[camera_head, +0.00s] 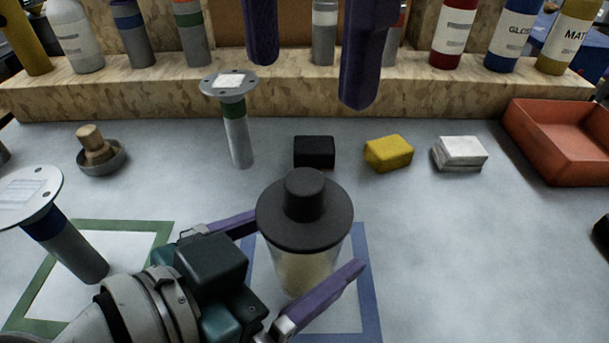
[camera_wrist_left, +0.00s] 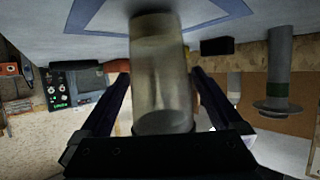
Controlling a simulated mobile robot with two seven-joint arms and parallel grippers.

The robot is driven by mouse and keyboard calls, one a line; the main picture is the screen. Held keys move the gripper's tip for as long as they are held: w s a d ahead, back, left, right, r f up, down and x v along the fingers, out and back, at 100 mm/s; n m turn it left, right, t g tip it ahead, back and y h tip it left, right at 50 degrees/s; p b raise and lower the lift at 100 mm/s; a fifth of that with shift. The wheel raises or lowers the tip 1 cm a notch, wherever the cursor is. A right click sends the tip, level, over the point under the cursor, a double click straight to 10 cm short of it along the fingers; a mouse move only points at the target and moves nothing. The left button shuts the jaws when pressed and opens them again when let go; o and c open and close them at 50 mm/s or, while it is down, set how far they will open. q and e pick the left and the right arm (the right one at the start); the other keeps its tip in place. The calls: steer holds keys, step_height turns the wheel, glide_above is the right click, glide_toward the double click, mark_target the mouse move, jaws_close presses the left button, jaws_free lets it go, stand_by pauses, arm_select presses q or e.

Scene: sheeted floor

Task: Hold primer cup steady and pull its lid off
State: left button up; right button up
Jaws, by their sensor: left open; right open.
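The primer cup is a clear, cloudy cylinder (camera_head: 297,268) standing upright on a white square with a blue border (camera_head: 371,290). Its black lid (camera_head: 328,218), a wide disc with a raised knob, sits on top. My left gripper (camera_head: 308,238) is open, with one purple finger on each side of the cup below the lid. In the left wrist view, which is upside down, the cup body (camera_wrist_left: 160,75) is between the open fingers (camera_wrist_left: 161,75); the lid is hidden. My right gripper (camera_head: 312,82) is open and empty, its two fingers hanging down beyond the cup.
A green-bordered square (camera_head: 155,230) lies left, with a disc-topped grey post (camera_head: 75,250) over it. Another such post (camera_head: 236,135), a black block (camera_head: 314,151), a yellow block (camera_head: 388,153) and a white stack (camera_head: 460,153) stand behind. A red tray (camera_head: 560,170) is right. Bottles line a wooden ledge (camera_head: 280,95).

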arm_select(q)
steer(key=shift+d, duration=0.1)
jaws_close()
stand_by(0.8)
